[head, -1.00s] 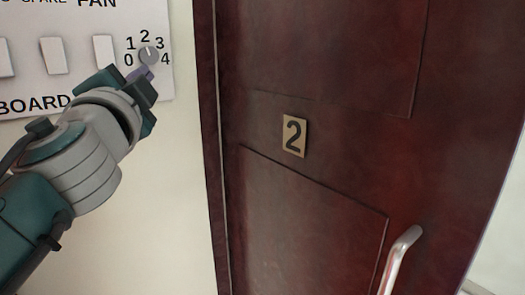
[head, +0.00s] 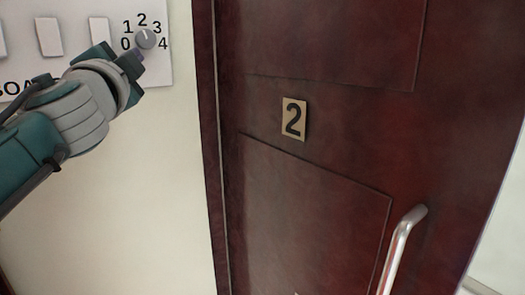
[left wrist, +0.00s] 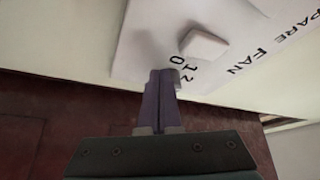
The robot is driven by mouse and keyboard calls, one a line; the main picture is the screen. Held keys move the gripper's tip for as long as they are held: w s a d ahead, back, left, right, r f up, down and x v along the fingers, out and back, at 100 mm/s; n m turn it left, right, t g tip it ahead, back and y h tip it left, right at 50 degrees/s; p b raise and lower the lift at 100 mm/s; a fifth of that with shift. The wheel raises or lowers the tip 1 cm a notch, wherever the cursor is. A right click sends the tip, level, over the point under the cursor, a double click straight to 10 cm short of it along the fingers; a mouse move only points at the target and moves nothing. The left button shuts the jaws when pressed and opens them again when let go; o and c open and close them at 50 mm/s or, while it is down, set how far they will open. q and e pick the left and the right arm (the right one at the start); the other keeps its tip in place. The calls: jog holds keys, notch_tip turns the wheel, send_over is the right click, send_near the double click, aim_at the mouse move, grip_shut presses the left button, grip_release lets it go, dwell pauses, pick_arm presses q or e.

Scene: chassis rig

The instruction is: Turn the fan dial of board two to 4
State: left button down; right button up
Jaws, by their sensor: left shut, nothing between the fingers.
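The fan dial (head: 146,38) is a small round grey knob with a pale mark, on the white board (head: 156,75) at the upper left of the head view. The numbers 0 to 4 run around it; the mark appears to point up, near 2. My left gripper (head: 136,59) is just below the dial, its fingers shut and empty. In the left wrist view the closed purple fingers (left wrist: 161,76) reach over the board beside the numbers 0, 1 and 2. They hide the dial there, so I cannot tell whether they touch it. My right gripper is not in view.
White rocker switches (head: 49,37) sit left of the dial; one (left wrist: 204,46) is close to the fingers in the wrist view. The wall below the board is clear.

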pick_arm(q)
jog(key=shift+w+d+r, duration=0.1)
jog(key=shift+d+r, duration=0.15)
jog(key=shift+r, duration=0.1)
dwell(0.5)
